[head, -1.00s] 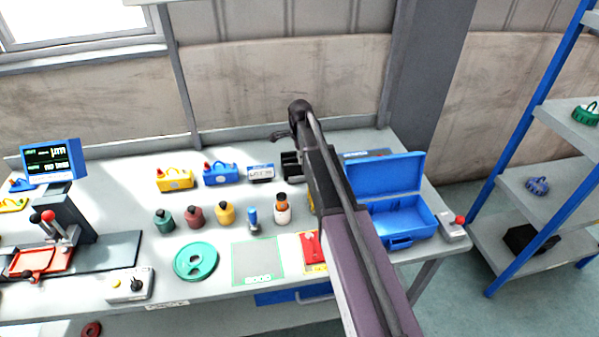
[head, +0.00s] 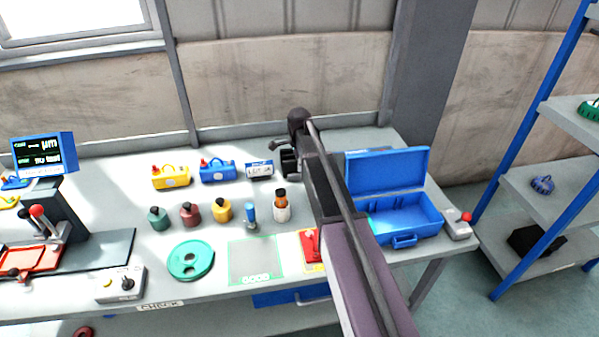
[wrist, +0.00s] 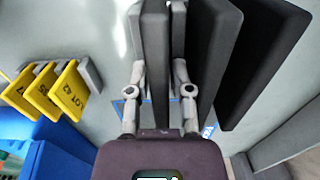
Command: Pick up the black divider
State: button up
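Several black dividers stand on edge side by side in the wrist view. The leftmost black divider (wrist: 155,55) lies between the two fingers of my gripper (wrist: 158,60). The left finger looks close against it, and a narrow gap seems to show by the right finger. I cannot tell whether the fingers press on it. Another black divider (wrist: 213,60) stands just right of the right finger, and a further one (wrist: 268,60) leans at the right.
Yellow numbered plates (wrist: 45,92) stand left of the dividers, near a blue case (wrist: 60,150). In the head view an open blue toolbox (head: 405,214) is right of my arm. Coloured bottles (head: 189,214) stand left, and a wall rises behind the table.

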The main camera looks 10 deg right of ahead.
dwell(0.6)
grip_shut()
jog(key=shift+r, duration=0.1)
notch_tip(320, 180, up, 10)
jog(key=p, duration=1)
jog(key=shift+d, duration=0.2)
dwell(0.9)
